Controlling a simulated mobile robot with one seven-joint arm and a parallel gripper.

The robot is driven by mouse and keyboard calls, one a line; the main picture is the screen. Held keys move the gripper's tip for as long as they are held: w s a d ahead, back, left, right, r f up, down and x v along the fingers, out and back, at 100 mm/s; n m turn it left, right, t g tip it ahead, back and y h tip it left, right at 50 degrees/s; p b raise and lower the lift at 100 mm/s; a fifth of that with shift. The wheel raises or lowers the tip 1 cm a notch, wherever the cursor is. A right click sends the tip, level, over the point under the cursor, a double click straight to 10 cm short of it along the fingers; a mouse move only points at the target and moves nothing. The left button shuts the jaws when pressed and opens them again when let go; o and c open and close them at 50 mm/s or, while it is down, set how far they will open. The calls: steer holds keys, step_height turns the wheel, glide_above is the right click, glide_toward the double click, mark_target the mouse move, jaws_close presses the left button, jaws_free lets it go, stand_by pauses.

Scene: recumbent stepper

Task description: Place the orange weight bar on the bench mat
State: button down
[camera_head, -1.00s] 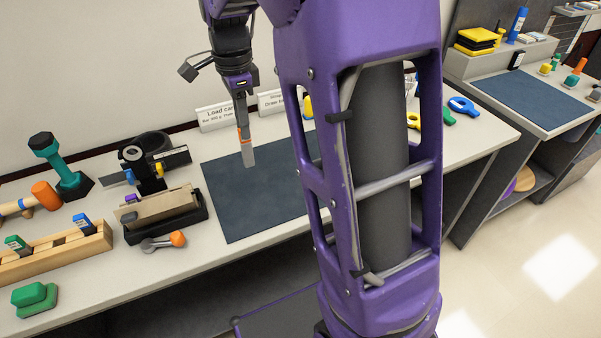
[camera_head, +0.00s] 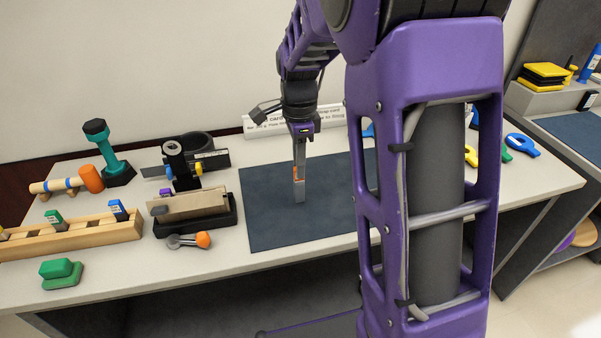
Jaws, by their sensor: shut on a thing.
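The bench mat (camera_head: 268,228) is a dark blue-grey rectangle lying flat on the light workbench, in the middle of the head view. My gripper (camera_head: 300,192) points straight down over the mat, left of its middle. It is shut on the orange weight bar (camera_head: 296,173), of which only a small orange patch shows at the fingers. The fingers hide most of the bar. I cannot tell whether its lower end touches the mat or is just above it. My purple arm covers the mat's right part.
White label cards (camera_head: 262,124) stand behind. The mat's front left is clear.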

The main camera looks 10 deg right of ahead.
steer(key=shift+f, duration=1.05)
steer(key=shift+f, duration=0.1)
steer(key=c, duration=0.8)
jaws_free()
step_height(320, 180, up, 12)
steer(key=shift+r+p, duration=0.15)
steer(key=shift+p, duration=1.05)
steer(key=shift+s, duration=0.1)
